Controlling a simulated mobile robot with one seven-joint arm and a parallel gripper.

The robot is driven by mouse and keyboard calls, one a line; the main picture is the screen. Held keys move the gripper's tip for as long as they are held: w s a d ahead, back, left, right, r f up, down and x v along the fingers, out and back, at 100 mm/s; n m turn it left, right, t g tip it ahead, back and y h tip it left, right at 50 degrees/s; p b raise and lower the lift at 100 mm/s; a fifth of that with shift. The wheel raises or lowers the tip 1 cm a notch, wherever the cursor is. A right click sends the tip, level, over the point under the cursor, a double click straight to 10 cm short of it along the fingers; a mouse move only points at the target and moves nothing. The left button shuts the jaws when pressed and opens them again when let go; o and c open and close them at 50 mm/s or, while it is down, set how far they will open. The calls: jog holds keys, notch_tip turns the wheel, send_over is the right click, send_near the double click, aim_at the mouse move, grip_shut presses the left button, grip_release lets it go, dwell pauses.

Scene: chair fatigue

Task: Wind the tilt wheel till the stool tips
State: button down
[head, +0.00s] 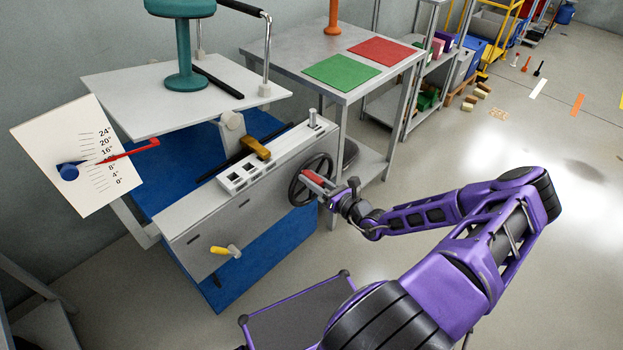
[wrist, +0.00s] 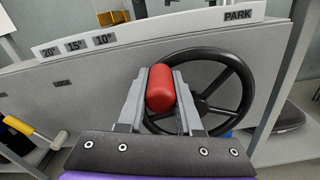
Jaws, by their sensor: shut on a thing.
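The black tilt wheel (head: 298,188) is on the right end of the grey machine's front panel. Its red handle (wrist: 160,88) sits between the fingers of my gripper (wrist: 160,92), which is shut on it. In the head view my gripper (head: 322,187) reaches the wheel from the right. The teal stool (head: 184,50) stands on the pale tilt platform (head: 135,105) and looks about upright; its top is cut by the frame edge. The angle board (head: 75,155) at left has a scale from 0° to 24°, and a red pointer (head: 130,151) lies across it around 8° to 12°.
The slotted rail (wrist: 150,35) above the wheel is marked 20°, 15°, 10° and PARK; an amber piece (head: 257,148) sits by it. A yellow-handled lever (head: 226,251) sticks out of the front panel. A table (head: 300,42) with green and red mats stands behind. Open floor lies to the right.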

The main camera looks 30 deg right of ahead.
dwell(0.6)
jog(key=shift+w+d+r+m+p, duration=0.1)
jog(key=shift+d+r+m+p, duration=0.25)
jog(key=shift+m+p, duration=0.2)
jog(key=shift+w+d+m+p, duration=0.15)
jog(key=shift+d+m+p, duration=0.25)
jog(key=shift+m, duration=0.35)
jog(key=c, duration=0.6)
grip_release()
jog(key=v, duration=1.7)
jog(key=shift+s+d+r+p, duration=0.1)
jog(key=shift+s+d+p, duration=0.1)
jog(key=shift+p, duration=0.2)
